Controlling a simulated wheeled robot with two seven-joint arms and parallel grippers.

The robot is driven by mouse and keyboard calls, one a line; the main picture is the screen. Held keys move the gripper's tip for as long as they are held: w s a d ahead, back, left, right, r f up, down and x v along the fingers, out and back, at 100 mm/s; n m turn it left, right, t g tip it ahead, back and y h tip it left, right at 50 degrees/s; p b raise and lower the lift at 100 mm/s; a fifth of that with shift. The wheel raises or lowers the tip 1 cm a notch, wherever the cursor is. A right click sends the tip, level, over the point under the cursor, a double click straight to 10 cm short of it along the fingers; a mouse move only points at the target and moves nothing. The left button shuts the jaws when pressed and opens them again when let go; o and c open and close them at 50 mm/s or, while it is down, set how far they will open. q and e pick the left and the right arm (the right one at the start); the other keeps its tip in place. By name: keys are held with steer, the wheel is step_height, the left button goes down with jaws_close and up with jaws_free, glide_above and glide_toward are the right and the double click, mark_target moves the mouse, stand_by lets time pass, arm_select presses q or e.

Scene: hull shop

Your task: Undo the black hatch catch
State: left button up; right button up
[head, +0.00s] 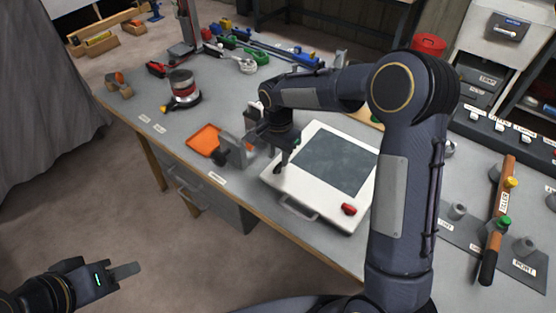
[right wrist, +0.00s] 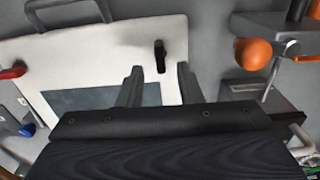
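The hatch is a white panel (head: 276,182) with a dark window, lying on the bench; it also fills much of the right wrist view (right wrist: 110,42). The black catch (right wrist: 160,52) is a small dark lever near the panel's edge. My right gripper (right wrist: 160,68) is open, with one finger on each side of the catch's near end in the picture; I cannot tell whether they touch it. In the head view my right gripper (head: 284,164) is over the hatch's left part and hides the catch. My left gripper (head: 124,270) is low at the left, away from the bench; its opening is unclear.
A red catch (head: 348,209) sits at the hatch's near right corner, and a handle (head: 298,210) at its front edge. A grey bracket (head: 232,152) and orange tray (head: 204,140) stand left of the hatch. Tools lie at the back. My right arm covers the bench right of the hatch.

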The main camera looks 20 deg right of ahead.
mark_target(278, 165)
steer(key=shift+f, duration=1.85)
steer(key=shift+a, duration=0.1)
jaws_close()
